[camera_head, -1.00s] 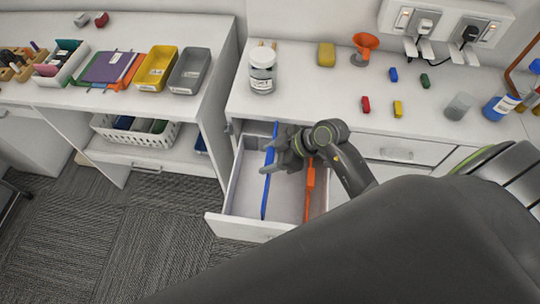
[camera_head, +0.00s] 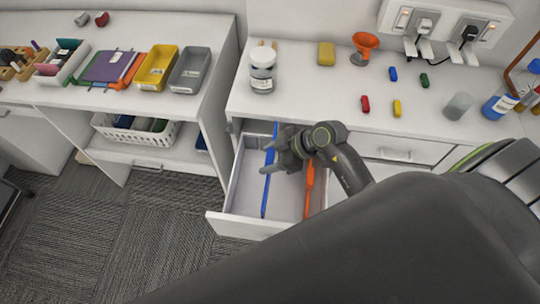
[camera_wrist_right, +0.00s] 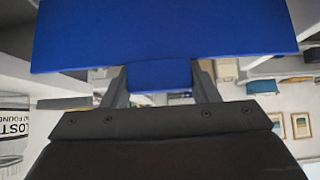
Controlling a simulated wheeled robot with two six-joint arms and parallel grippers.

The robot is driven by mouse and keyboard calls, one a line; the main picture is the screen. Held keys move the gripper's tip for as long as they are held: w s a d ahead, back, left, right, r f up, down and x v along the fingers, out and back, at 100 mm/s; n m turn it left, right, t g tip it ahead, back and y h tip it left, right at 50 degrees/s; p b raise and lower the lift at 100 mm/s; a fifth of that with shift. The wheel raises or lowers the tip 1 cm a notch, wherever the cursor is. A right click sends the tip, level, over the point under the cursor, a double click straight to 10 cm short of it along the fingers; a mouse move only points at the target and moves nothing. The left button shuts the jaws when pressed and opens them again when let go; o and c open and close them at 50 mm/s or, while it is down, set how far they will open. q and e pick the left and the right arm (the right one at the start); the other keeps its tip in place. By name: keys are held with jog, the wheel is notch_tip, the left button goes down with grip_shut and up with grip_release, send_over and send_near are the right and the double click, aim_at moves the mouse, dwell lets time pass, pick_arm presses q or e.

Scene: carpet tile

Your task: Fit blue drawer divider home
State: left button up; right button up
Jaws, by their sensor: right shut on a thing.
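The blue drawer divider (camera_head: 266,190) stands lengthwise in the open drawer (camera_head: 238,226), left of the drawer's middle. My right gripper (camera_head: 270,160) reaches over the drawer from the right and is shut on the divider. In the right wrist view the divider (camera_wrist_right: 160,30) fills the top, its tab between the two fingers (camera_wrist_right: 160,78). The divider's lower edge and any slots are too small or hidden to tell whether it is seated. An orange divider (camera_head: 308,190) stands in the drawer to the right, partly behind my arm. My left gripper is not in view.
A labelled jar (camera_head: 262,72) stands on the counter behind the drawer. A yellow block (camera_head: 326,54), an orange funnel (camera_head: 364,46) and several small coloured blocks lie on the counter. A white basket (camera_head: 130,134) sits on a shelf at left.

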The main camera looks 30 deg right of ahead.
jog(key=shift+f+b, duration=1.85)
jog(key=shift+f, duration=2.1)
jog(key=o, duration=1.4)
jog(key=shift+o, duration=0.2)
jog(key=v, duration=1.5)
jog(key=shift+s+d, duration=0.15)
jog(key=shift+v, duration=1.05)
jog(key=shift+r, duration=0.1)
